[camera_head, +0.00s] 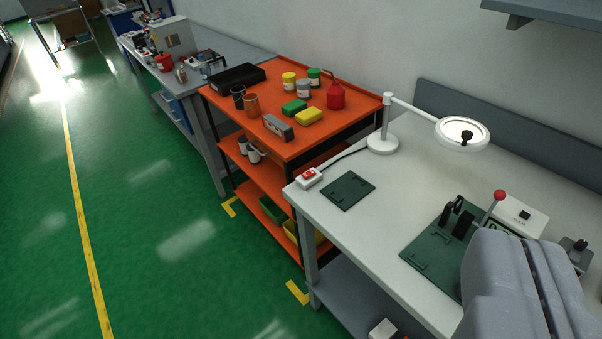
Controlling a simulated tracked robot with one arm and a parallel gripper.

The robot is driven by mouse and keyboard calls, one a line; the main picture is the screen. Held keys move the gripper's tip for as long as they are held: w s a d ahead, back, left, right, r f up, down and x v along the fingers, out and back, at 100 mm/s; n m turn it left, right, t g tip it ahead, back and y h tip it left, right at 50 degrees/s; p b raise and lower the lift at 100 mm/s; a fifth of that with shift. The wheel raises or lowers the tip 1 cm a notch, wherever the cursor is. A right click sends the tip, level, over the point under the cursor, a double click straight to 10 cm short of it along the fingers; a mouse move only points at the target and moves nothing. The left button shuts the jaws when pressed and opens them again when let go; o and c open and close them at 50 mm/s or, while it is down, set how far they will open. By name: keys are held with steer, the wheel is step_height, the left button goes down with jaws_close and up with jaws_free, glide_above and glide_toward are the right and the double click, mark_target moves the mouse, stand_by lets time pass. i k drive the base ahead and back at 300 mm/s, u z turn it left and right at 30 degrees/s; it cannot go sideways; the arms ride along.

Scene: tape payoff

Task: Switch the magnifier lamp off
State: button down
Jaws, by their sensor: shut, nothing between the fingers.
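The white magnifier lamp stands on the light grey bench, with a round base (382,145), a short post and an arm reaching right to its ring head (462,133). The ring looks bright white. A dark cable runs from the base to a small white switch box (309,178) with a red rocker, at the bench's left corner. The rocker's position is too small to tell. My gripper (522,245), a grey block with a narrow slot, is at the lower right, shut and empty. It is far right of the switch box and apart from it.
A dark green plate (348,190) lies beside the switch box. A green fixture plate (435,245) with black clamps and a red-knobbed lever (499,196) stands near my gripper. An orange cart (290,147) with jars adjoins the bench. Green floor at left is open.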

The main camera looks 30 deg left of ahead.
mark_target(310, 173)
steer(key=u, duration=0.2)
steer(key=i, duration=1.4)
steer(key=u, duration=0.1)
